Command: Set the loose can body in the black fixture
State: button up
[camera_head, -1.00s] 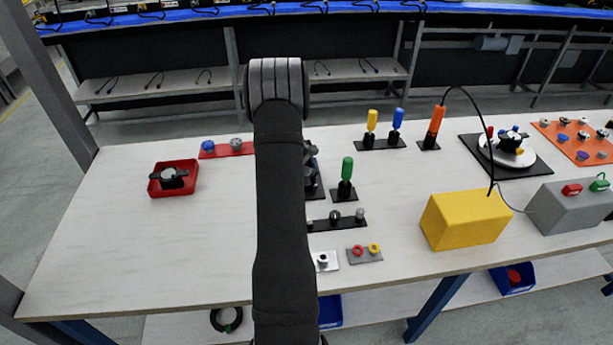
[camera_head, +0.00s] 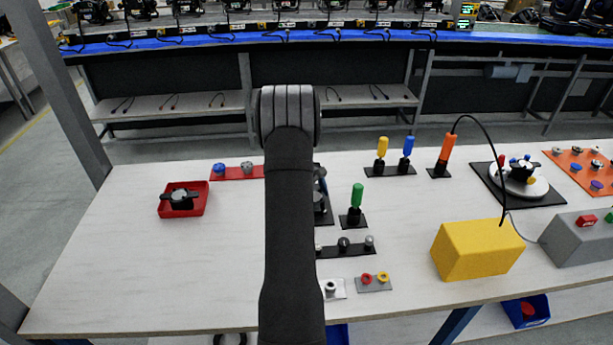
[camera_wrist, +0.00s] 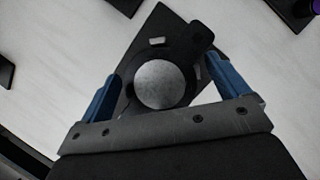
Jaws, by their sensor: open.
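A dark part with a pale grey round top (camera_head: 180,196) and black side arms sits in a red tray (camera_head: 201,207) at the table's left; it may be the loose can body. The black fixture (camera_head: 327,216) is mostly hidden behind my arm, with dark parts on it. In the wrist view a black plate (camera_wrist: 128,108) lies below my gripper (camera_wrist: 163,70). On it is a round part with a grey disc (camera_wrist: 160,84), a black ring and a black tab. My blue fingers are open, one at each side of this disc in the picture. I cannot tell whether they touch it.
A green-handled tool (camera_head: 356,199) stands just right of my arm. A yellow box (camera_head: 477,249) and a grey button box (camera_head: 588,237) stand at the right. A white turntable (camera_head: 520,184) is behind them.

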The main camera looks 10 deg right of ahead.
jog(key=v, duration=1.6)
jog(key=x, duration=1.7)
jog(key=shift+s+d+f, duration=0.1)
jog(key=shift+f, duration=0.1)
jog(key=shift+r, duration=0.1)
